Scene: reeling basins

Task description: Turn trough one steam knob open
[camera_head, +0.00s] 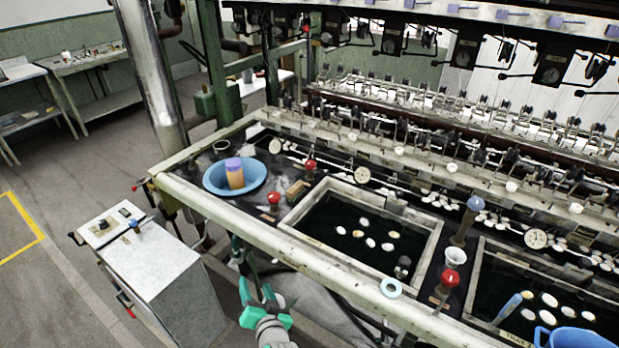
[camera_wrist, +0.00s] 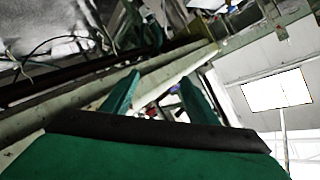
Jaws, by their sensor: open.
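Red round knobs stand on short posts along the basin bench: one at the front left (camera_head: 274,199), one behind it (camera_head: 310,165), and one right of the near basin (camera_head: 448,278). I cannot tell from labels which is trough one's steam knob. The near basin (camera_head: 291,220) is a square trough of dark water with several white cocoons. My gripper (camera_head: 256,288) has green fingers, open and empty, outside the bench's pale front rail (camera_head: 240,228), below and apart from the front left knob. In the wrist view the open fingers (camera_wrist: 160,80) point toward a pale rail.
A white-topped cabinet (camera_head: 160,262) stands left of my gripper. Open floor lies farther left.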

